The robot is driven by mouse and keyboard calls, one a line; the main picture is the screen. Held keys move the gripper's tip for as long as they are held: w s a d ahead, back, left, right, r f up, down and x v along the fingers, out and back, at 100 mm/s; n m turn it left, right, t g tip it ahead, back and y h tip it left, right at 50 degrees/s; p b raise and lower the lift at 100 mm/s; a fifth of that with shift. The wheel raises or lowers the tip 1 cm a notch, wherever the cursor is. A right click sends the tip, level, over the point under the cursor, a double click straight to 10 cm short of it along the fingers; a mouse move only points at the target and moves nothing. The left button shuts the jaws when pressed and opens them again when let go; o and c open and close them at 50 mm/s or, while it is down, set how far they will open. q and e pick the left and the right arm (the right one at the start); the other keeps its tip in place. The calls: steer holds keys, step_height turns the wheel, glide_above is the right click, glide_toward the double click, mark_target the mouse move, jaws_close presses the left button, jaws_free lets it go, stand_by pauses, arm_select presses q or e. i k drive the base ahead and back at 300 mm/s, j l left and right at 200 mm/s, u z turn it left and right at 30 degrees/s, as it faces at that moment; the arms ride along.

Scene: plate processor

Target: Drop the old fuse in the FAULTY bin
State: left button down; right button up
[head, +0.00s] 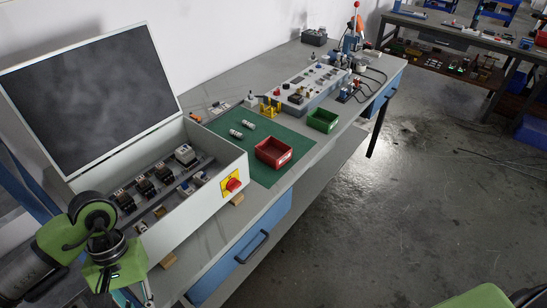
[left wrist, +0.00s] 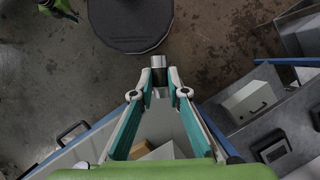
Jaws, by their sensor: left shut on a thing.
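My left gripper (head: 134,296) is low at the left in the head view, in front of the open cabinet, its tips near the bottom edge. In the left wrist view my left gripper (left wrist: 160,88) is shut on a small dark and silver cylinder, the old fuse (left wrist: 159,63), held over the floor side of the bench edge. The red bin (head: 273,153) with a white label sits on the green mat, well away from the gripper; its lettering is too small to read. My right gripper is not clearly shown.
The open cabinet (head: 214,201) with a red knob stands between gripper and mat. A control box (head: 312,87) is behind. The floor at right is clear.

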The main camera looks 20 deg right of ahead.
mark_target(274, 156)
steer(key=i+l+u, duration=0.1)
steer(key=l, duration=0.5)
steer(key=i+l+u, duration=0.15)
steer(key=i+l, duration=0.15)
steer(key=l, duration=0.35)
steer(key=i+l+u, duration=0.1)
steer(key=l, duration=0.55)
steer(key=i+l+u, duration=0.1)
steer(key=l, duration=0.6)
steer(key=i+l+u, duration=0.1)
steer(key=l, duration=0.55)
steer(key=i+l+u, duration=0.15)
steer(key=l, duration=0.55)
